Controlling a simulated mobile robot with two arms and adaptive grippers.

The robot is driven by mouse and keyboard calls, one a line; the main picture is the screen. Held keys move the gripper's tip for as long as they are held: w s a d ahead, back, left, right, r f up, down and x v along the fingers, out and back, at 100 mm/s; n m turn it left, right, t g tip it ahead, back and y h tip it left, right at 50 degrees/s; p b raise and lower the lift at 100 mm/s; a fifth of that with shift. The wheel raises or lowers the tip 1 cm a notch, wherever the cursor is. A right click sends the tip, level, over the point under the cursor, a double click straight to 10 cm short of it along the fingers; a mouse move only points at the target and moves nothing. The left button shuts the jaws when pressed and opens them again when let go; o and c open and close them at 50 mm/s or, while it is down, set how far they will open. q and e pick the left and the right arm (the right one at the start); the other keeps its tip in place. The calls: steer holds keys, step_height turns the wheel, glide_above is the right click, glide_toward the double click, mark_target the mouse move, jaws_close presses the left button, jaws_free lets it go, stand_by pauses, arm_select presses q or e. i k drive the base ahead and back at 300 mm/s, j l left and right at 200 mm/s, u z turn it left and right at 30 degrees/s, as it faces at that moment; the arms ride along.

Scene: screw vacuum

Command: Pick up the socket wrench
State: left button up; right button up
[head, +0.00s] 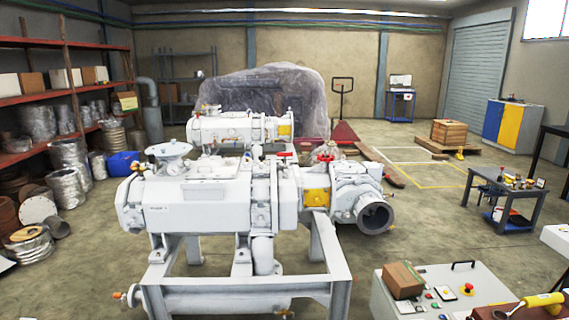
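No socket wrench can be made out for certain. A yellow-handled tool (540,300) lies at the bottom right, on or above a reddish-brown box cut off by the picture's edge; I cannot tell its exact kind. Small items, too small to name, stand on a dark tool cart (508,186) at the right. Neither of my grippers is in view.
A large white screw vacuum pump (200,200) on a grey steel frame fills the middle. A control panel (445,285) with a cardboard box (403,280) stands at front right. Red shelves (70,90) line the left. Floor is open between pump and cart.

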mark_target(286, 154)
steer(key=u, duration=0.35)
steer(key=i+l+u, duration=0.25)
steer(key=i+u, duration=0.15)
steer(key=i+l+u, duration=0.35)
